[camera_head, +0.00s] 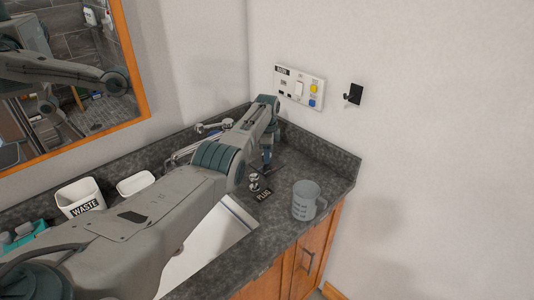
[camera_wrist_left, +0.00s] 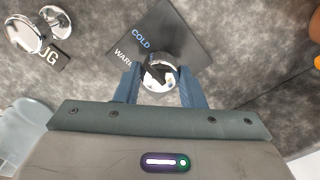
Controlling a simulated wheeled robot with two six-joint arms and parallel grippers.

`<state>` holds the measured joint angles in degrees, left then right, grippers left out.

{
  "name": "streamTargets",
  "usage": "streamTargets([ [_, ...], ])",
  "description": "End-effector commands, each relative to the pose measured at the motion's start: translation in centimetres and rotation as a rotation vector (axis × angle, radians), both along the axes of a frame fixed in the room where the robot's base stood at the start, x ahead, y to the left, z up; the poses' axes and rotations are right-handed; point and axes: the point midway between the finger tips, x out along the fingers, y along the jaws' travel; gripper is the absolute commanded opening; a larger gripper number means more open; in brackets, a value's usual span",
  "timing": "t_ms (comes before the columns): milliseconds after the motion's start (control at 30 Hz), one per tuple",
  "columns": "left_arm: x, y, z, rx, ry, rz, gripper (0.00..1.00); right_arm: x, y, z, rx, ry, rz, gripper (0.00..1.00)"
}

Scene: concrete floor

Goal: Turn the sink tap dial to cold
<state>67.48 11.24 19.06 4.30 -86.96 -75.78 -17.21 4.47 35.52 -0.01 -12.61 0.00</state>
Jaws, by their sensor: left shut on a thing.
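The tap dial (camera_wrist_left: 160,72) is a round chrome knob with a black mark on top, beside a dark plate (camera_wrist_left: 175,32) reading COLD in blue and WARM in white. I cannot tell which word the mark points to. My left gripper (camera_wrist_left: 159,80) is shut on the dial, one blue finger on each side. In the head view my left gripper (camera_head: 266,163) reaches down to the counter behind the plug knob, and my arm hides most of the dial. The sink (camera_head: 205,250) is partly covered by my arm. My right gripper is not in view.
A chrome plug knob (camera_head: 254,182) with a PLUG label and a grey mug (camera_head: 306,199) stand near the gripper. A white WASTE bin (camera_head: 80,195) is at left. A switch panel (camera_head: 299,88) and black hook (camera_head: 353,94) are on the wall.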

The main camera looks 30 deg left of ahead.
Motion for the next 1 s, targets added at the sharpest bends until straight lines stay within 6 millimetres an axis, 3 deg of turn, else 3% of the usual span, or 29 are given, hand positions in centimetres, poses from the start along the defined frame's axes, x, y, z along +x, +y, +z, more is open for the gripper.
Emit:
streamTargets([
  [200, 0.0, 0.0, 0.1, 0.001, -0.002, 0.000, 0.13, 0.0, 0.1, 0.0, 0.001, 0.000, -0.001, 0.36],
  [233, 0.0, 0.0, 0.1, 0.001, -0.002, 0.000, 0.42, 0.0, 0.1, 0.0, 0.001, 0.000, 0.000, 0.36],
  [300, 0.0, 0.0, 0.0, 0.000, -0.001, 0.000, 0.55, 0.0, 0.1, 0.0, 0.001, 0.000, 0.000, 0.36],
  [333, 0.0, 0.0, 0.0, 0.000, -0.001, 0.000, 0.58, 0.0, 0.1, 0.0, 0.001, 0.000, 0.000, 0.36],
  [667, 0.1, 0.0, 0.4, 0.001, -0.002, 0.001, 0.58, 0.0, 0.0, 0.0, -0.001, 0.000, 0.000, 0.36],
  [867, 0.1, 0.0, 2.9, 0.001, -0.005, 0.001, 0.58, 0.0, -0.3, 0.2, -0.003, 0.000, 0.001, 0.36],
  [1000, 0.1, 0.0, 5.8, 0.001, -0.006, 0.001, 0.58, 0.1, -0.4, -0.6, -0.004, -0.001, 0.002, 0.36],
])
